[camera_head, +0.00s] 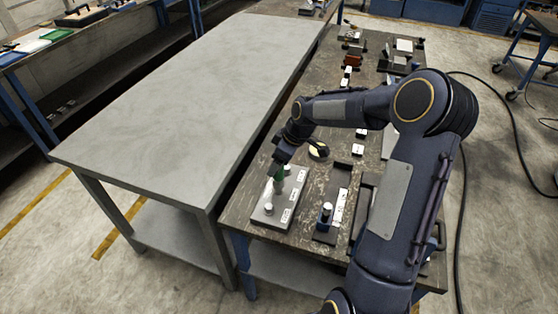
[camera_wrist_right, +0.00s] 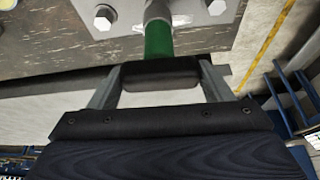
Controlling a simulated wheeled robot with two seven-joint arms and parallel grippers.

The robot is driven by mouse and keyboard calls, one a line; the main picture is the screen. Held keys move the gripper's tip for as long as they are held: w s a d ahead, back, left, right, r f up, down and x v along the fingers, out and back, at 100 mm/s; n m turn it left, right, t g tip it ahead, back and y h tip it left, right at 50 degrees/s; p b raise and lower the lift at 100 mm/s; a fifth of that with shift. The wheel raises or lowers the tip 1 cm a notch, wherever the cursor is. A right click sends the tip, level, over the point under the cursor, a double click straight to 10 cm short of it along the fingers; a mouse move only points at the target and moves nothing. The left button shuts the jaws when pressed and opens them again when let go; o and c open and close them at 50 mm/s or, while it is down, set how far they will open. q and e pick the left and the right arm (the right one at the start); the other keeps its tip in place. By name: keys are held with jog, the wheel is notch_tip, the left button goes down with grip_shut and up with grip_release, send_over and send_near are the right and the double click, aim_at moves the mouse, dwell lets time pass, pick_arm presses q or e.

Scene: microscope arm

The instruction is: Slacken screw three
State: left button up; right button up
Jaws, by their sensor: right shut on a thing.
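My right gripper (camera_head: 281,162) is shut on a green-handled tool (camera_head: 279,174), low over a light metal plate (camera_head: 266,214) on the dark bench. In the right wrist view, the black fingertips (camera_wrist_right: 160,72) are closed on the green handle (camera_wrist_right: 158,40). The tool's grey shaft (camera_wrist_right: 157,10) runs from the handle toward the plate (camera_wrist_right: 130,8). One hex-headed screw (camera_wrist_right: 104,18) shows left of the shaft and another (camera_wrist_right: 216,6) right of it. The shaft's far end is out of frame, so I cannot tell what it touches. The plate carries white labels, too small to read. My left gripper is not in view.
A dark fixture with a blue-and-white part (camera_head: 325,214) stands right of the plate. A round yellowish dish (camera_head: 319,150) lies behind it. Several small parts line the bench farther back. A bare grey table (camera_head: 180,110) stands to the left.

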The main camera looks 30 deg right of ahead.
jog(key=shift+r+p, duration=0.95)
jog(key=shift+r, duration=0.9)
jog(key=shift+f, duration=0.15)
